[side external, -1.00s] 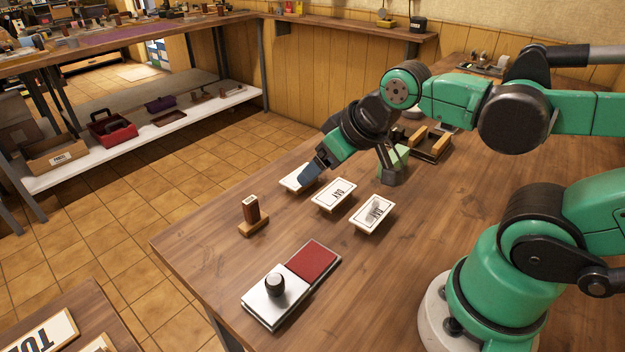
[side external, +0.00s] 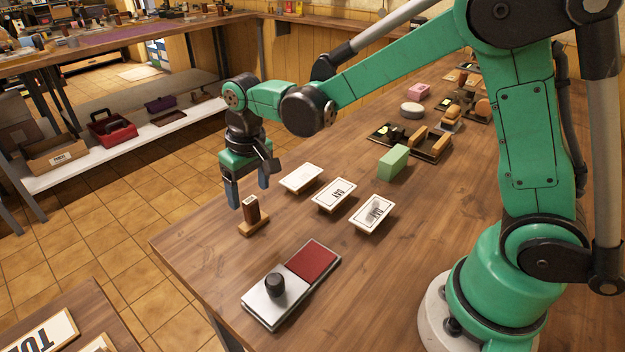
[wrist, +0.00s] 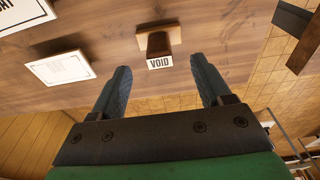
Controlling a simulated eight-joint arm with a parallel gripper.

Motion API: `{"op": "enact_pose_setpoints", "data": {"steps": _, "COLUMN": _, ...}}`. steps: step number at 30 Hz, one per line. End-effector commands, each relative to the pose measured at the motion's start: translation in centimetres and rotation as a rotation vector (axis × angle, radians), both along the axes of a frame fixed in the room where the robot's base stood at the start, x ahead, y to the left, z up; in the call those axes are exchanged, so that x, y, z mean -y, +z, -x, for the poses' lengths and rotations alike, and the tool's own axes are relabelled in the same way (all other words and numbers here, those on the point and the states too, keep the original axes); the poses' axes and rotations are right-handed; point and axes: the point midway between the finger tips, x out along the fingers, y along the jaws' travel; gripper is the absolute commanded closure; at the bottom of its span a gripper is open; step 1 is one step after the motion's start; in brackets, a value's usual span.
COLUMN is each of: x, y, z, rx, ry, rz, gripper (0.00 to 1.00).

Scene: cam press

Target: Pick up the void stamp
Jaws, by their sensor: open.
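The void stamp (side external: 252,212) stands upright on the table in the side view, with a brown handle on a light wooden base. In the wrist view the void stamp (wrist: 158,46) shows its white VOID label facing me, ahead of and between my fingertips. My gripper (side external: 249,196) points down above and behind the stamp, near the table's left edge. Its two blue fingers are apart and empty, and it also shows open in the wrist view (wrist: 162,75). I cannot tell the exact gap between fingertips and stamp.
Several white cards on small stands (side external: 333,194) lie to the right of the stamp. An ink pad with a red surface (side external: 314,260) and a metal lid with a black knob (side external: 274,286) are in front. A green block (side external: 393,161) and dark tray (side external: 430,143) stand farther back.

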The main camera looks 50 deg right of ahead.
Motion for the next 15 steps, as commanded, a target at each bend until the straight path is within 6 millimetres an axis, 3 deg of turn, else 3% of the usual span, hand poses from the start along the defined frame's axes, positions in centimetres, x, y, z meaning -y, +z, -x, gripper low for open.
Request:
{"op": "enact_pose_setpoints", "data": {"steps": 9, "x": 0.0, "y": -4.0, "z": -0.5, "rx": 0.001, "ry": 0.0, "rz": 0.0, "gripper": 0.29}}
{"op": "enact_pose_setpoints", "data": {"steps": 15, "x": 0.0, "y": -5.2, "z": -0.6, "rx": 0.001, "ry": 0.0, "rz": 0.0, "gripper": 0.29}}
